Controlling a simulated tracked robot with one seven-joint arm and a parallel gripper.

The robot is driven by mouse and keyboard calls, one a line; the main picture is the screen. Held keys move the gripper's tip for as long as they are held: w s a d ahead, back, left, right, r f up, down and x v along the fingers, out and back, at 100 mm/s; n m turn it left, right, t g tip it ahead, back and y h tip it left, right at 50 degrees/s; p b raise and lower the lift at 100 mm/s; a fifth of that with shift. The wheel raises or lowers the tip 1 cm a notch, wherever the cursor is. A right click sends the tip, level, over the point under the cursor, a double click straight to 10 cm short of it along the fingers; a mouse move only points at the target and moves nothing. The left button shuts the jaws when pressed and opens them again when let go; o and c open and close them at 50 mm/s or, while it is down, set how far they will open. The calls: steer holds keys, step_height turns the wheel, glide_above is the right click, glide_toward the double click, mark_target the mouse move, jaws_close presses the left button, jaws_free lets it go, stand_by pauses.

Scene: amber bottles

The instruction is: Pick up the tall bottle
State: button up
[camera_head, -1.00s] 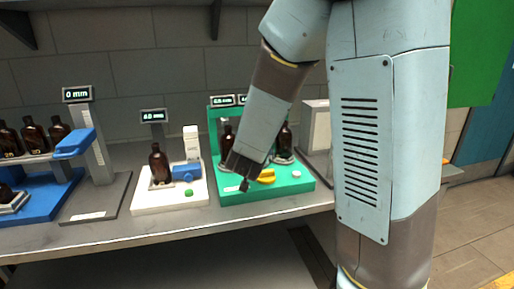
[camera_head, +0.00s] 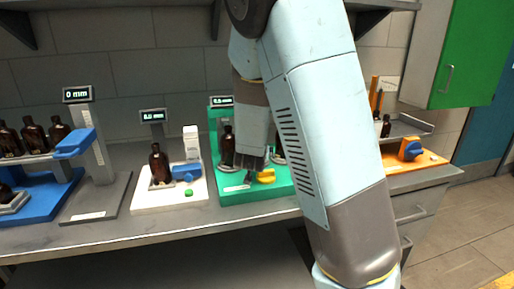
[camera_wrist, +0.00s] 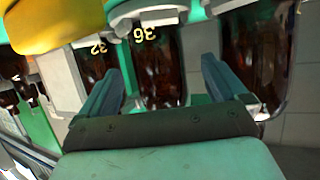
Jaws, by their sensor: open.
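My gripper (camera_head: 249,176) hangs over the green station in the head view, with its fingers apart. In the wrist view my gripper (camera_wrist: 160,70) is open, and a brown bottle marked 36 (camera_wrist: 160,75) shows in the gap between its fingers. I cannot tell whether they touch it. A bottle marked 32 (camera_wrist: 95,65) is left of the gap and another brown bottle (camera_wrist: 258,55) is to the right. In the head view one bottle (camera_head: 227,148) on the green station shows left of my wrist; my arm mostly hides the others. Which is the tall bottle is unclear.
The green station (camera_head: 230,195) has a yellow part (camera_head: 266,176) at its front. A white station (camera_head: 150,203) with a bottle (camera_head: 159,165) stands to its left. A blue rack (camera_head: 40,205) with several bottles is far left. An orange station (camera_head: 430,158) is at right.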

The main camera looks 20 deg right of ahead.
steer(key=shift+x, duration=2.35)
steer(key=shift+r, duration=0.1)
steer(key=shift+c, duration=0.5)
steer(key=c, duration=1)
steer(key=shift+c, duration=0.4)
steer(key=shift+r, duration=0.1)
